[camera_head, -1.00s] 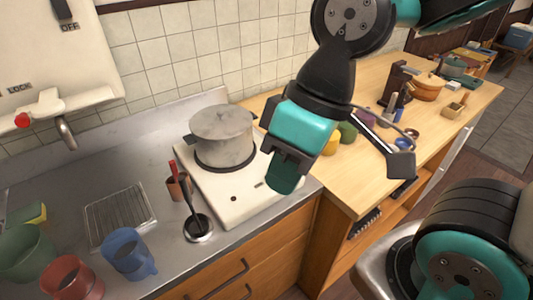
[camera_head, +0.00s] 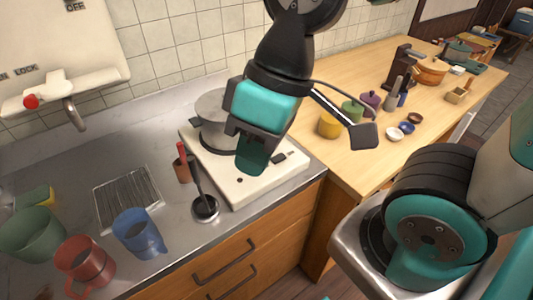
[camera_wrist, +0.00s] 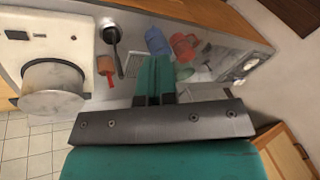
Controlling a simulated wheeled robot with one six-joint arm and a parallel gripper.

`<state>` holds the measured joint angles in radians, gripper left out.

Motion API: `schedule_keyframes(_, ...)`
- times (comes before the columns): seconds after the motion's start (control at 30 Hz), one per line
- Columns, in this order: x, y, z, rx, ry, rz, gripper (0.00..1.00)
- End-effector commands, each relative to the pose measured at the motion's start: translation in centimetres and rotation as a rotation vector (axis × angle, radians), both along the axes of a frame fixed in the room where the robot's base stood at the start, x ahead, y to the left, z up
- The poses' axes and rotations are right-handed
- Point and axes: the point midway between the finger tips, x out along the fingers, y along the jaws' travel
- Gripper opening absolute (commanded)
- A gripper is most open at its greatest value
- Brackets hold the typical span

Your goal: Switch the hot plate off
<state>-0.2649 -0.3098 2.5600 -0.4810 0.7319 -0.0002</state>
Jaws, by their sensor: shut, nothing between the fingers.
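The white hot plate (camera_head: 262,186) sits on the steel counter, with a grey lidded pot (camera_head: 211,106) on it. Its front strip carries a dark switch (camera_head: 279,157) and a small dark dot (camera_head: 240,180). Whether the switch is on or off is too small to tell. My gripper (camera_head: 251,162) is shut and empty, in front of the pot in the picture, hiding part of it and the plate. The wrist view shows the hot plate (camera_wrist: 62,20) and pot (camera_wrist: 52,104) at left, apart from my fingers (camera_wrist: 154,80).
A blue mug (camera_head: 139,235), red mug (camera_head: 84,265) and green bowl (camera_head: 32,236) stand at left. Colored pots, including a yellow one (camera_head: 329,125), stand on the wooden counter (camera_head: 350,160).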

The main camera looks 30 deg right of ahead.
Motion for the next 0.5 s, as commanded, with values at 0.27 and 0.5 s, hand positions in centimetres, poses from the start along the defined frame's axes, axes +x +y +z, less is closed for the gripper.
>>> schedule_keyframes(0.27, 0.2, -0.1, -0.1, -0.002, 0.0, -0.004, 0.0)
schedule_keyframes(0.5, 8.8, -4.2, -3.3, -0.095, 0.018, -0.188, 0.0)
